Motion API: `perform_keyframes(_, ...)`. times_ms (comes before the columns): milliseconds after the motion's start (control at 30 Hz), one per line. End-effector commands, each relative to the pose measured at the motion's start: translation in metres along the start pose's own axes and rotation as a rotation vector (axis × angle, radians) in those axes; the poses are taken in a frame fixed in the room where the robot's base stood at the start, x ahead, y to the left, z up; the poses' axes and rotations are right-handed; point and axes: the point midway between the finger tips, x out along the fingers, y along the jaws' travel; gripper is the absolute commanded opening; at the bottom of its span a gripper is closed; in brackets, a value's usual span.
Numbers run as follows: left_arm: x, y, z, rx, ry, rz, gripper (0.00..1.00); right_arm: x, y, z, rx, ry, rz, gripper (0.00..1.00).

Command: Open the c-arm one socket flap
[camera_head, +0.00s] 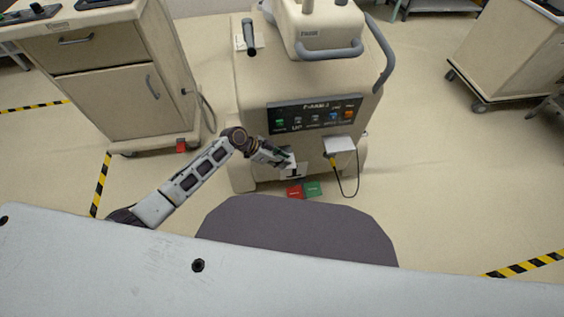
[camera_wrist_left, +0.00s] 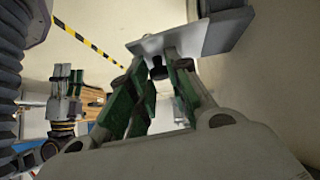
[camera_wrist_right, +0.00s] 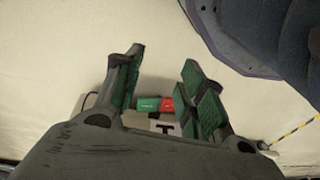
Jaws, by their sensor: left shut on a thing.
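The c-arm one cart (camera_head: 308,140) stands in the middle of the head view, with a dark label panel on its front. My left gripper (camera_head: 287,162) is low at its front, beside a small whitish plate (camera_head: 300,169) with a black mark. In the left wrist view my left gripper (camera_wrist_left: 160,75) is shut on a black knob (camera_wrist_left: 158,71) on a pale plate (camera_wrist_left: 150,44), which looks like the socket flap. The plate juts out from a grey block (camera_wrist_left: 228,30). I cannot tell how far it is open. My right gripper (camera_wrist_right: 160,95) is open and empty.
A grey-white box (camera_head: 340,145) with a yellow plug and black cable is on the cart's right front. Carts stand left (camera_head: 110,75) and right (camera_head: 510,55).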

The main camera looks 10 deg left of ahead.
Motion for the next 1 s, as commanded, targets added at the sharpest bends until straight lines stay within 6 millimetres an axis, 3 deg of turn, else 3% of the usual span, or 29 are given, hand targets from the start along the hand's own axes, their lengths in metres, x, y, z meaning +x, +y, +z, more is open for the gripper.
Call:
perform_keyframes(300, -0.003, -0.004, -0.006, -0.071, 0.003, 0.075, 0.00, -0.015, -0.001, -0.010, -0.002, 0.015, -0.001, 0.40)
perform_keyframes(567, -0.003, -0.003, -0.006, -0.072, 0.004, 0.075, 0.00, -0.013, -0.002, -0.006, -0.001, 0.007, -0.003, 0.40)
perform_keyframes(600, -0.003, -0.003, -0.006, -0.071, 0.004, 0.075, 0.23, -0.013, -0.002, -0.005, -0.001, 0.004, -0.003, 0.40)
perform_keyframes(733, -0.004, -0.004, -0.006, -0.071, 0.003, 0.074, 0.40, -0.010, -0.002, -0.002, -0.001, -0.003, -0.004, 0.40)
perform_keyframes(1000, -0.004, -0.004, -0.005, -0.071, 0.002, 0.073, 0.42, -0.009, -0.002, -0.002, 0.000, -0.004, -0.005, 0.40)
